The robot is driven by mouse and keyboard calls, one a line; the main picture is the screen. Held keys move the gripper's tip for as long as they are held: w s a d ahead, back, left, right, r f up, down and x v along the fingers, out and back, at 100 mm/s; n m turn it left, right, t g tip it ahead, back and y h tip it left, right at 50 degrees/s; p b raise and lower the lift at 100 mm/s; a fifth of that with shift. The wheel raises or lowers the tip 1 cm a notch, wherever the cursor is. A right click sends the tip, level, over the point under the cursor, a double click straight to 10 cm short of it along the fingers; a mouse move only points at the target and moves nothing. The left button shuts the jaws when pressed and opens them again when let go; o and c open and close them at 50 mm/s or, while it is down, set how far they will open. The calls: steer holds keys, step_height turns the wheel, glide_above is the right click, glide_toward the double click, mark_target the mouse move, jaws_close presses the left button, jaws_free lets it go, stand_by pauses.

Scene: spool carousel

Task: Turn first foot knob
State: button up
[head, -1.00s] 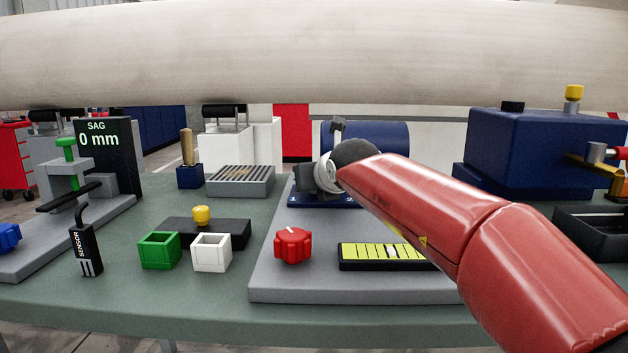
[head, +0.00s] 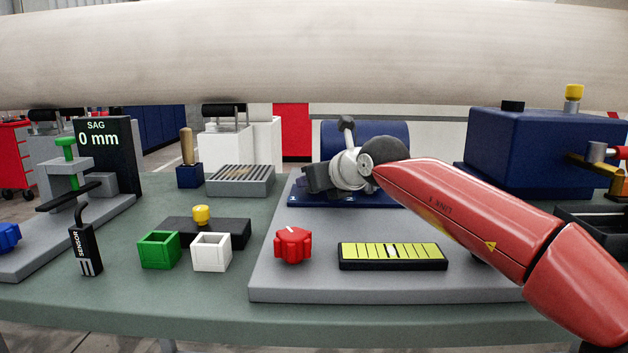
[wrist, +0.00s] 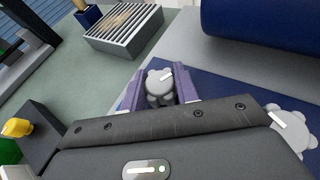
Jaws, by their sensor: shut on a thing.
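A grey lobed foot knob (wrist: 160,84) with a white pointer mark shows in the wrist view, between the purple fingers of my gripper (wrist: 158,95). The fingers are shut on it, and its mark points up and to the right. In the head view my gripper (head: 318,182) is low over the left end of the blue motor base, and it hides this knob. A second grey knob (wrist: 290,126) with a white mark sits to the right in the wrist view, partly cut off by my gripper body. The blue motor (head: 388,137) stands behind my gripper.
On the grey plate (head: 300,283) in front are a red knob (head: 292,246) and a yellow level gauge (head: 392,256). A ribbed grey block (head: 240,181) stands left of my gripper. A large pale roll (head: 300,60) spans above the bench.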

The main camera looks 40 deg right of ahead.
steer(key=o, duration=1)
steer(key=shift+s, duration=0.15)
steer(key=v, duration=0.7)
steer(key=shift+s+d+r, duration=0.1)
steer(key=shift+s+r, duration=0.05)
steer(key=shift+s, duration=0.2)
